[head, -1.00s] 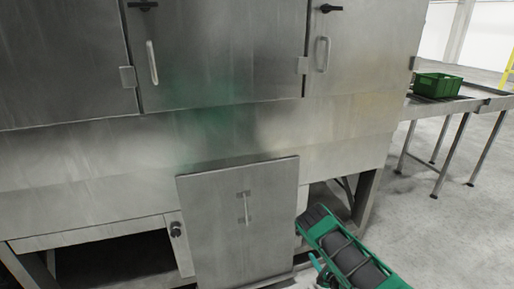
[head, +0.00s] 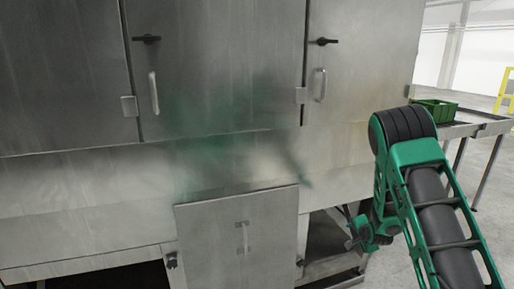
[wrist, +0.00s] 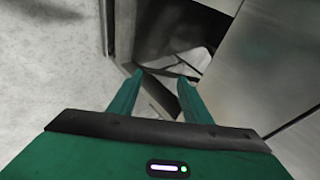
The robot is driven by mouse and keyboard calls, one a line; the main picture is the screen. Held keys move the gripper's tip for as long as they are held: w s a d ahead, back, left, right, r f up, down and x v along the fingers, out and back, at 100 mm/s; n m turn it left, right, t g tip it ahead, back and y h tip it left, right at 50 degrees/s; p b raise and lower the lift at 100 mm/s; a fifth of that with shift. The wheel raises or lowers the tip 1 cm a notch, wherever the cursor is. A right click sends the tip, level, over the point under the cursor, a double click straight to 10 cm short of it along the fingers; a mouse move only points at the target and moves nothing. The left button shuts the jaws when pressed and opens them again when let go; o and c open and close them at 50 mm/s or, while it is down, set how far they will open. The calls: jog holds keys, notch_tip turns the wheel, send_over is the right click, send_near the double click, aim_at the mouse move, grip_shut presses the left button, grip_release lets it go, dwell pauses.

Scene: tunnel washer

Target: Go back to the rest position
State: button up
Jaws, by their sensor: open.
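My gripper (wrist: 160,76) shows in the wrist view with its two green fingers apart and nothing between them. It points down toward the floor beside the machine's metal frame. In the head view my green and black arm is raised at the right, in front of the washer's right end. The tunnel washer (head: 230,80) is a large grey steel machine filling most of the head view.
A lower steel door panel (head: 238,240) with a small handle sits at the washer's front. A green crate (head: 436,111) stands on a conveyor table (head: 480,128) at the right, behind my arm. Pale floor (wrist: 50,60) is clear at left in the wrist view.

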jog(key=s+d+r+n+g, duration=0.2)
jog(key=s+d+r+g, duration=0.1)
jog(key=s+r, duration=0.7)
jog(key=s+d+r+n+g, duration=0.25)
jog(key=s+r, duration=0.55)
jog(key=s, duration=0.5)
jog(key=s+a+r+n+g, duration=0.1)
jog(key=s+r, duration=0.1)
jog(key=s, duration=0.7)
jog(key=s+a+r+n+g, duration=0.1)
jog(key=s+a+r+g, duration=0.1)
jog(key=s, duration=0.8)
jog(key=s+a+r+n+g+y, duration=0.1)
jog(key=s+r+n, duration=0.1)
jog(key=s, duration=0.8)
jog(key=shift+s+a+r, duration=0.15)
jog(key=shift+s+r, duration=0.05)
jog(key=shift+r, duration=0.55)
